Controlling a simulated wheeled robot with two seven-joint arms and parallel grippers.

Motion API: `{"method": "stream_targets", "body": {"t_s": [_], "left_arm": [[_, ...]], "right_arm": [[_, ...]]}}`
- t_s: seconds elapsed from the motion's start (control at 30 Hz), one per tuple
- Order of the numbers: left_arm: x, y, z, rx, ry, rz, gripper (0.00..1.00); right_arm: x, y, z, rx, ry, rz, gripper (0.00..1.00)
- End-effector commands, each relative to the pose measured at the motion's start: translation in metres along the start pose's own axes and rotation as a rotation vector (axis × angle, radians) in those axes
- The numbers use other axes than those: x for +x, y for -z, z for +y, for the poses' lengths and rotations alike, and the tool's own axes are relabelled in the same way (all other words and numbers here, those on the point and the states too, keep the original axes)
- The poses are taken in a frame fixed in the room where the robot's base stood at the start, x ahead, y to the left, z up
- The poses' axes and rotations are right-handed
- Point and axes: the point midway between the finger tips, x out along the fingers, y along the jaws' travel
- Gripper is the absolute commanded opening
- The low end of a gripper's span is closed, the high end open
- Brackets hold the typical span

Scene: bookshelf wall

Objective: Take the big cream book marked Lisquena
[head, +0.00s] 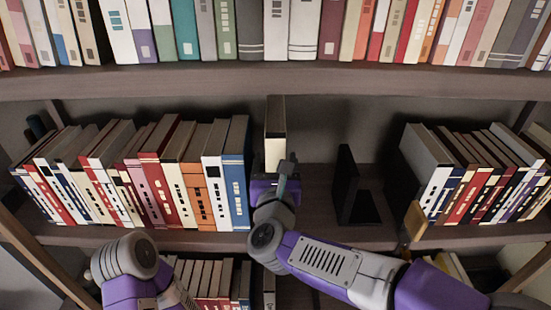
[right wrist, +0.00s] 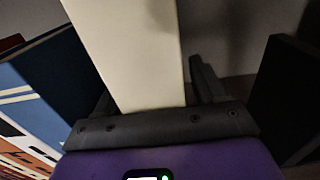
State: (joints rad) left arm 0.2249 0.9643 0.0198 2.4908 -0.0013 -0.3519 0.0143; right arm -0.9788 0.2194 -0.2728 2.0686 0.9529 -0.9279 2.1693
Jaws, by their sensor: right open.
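A tall cream book (head: 275,150) stands upright on the middle shelf, just right of a blue book; no lettering on it can be read. In the right wrist view the cream book (right wrist: 135,55) rises between the two dark fingers of my right gripper (right wrist: 155,88). The fingers are apart, one on each side of it, with a gap visible on the right; contact on the left cannot be told. In the head view my right gripper (head: 265,186) is in front of the book's lower part and hides it. My left gripper is out of view; only my left arm shows.
A row of books with a blue book (head: 236,175) at its end stands close on the left. A black bookend (head: 346,185) stands to the right, with bare shelf between. More books (head: 470,175) fill the right side. The upper shelf board (head: 270,80) runs above.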

Motion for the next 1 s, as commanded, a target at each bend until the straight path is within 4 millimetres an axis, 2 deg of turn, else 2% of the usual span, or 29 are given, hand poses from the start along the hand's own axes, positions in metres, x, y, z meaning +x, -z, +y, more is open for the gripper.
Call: {"method": "stream_targets", "body": {"t_s": [0.07, 0.5, 0.53, 1.0], "left_arm": [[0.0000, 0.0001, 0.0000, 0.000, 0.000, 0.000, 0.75], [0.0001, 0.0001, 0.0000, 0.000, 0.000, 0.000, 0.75], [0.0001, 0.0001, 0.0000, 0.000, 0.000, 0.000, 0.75], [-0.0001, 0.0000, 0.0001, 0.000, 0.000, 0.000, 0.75]], "right_arm": [[-0.0002, 0.0000, -0.0001, 0.000, 0.000, 0.000, 0.70], [-0.0006, -0.0002, 0.0000, -0.001, 0.000, 0.000, 0.03], [-0.0006, -0.0002, 0.0000, -0.001, 0.000, 0.000, 0.00], [-0.0009, -0.0072, 0.0001, 0.004, 0.000, -0.016, 0.00]]}}
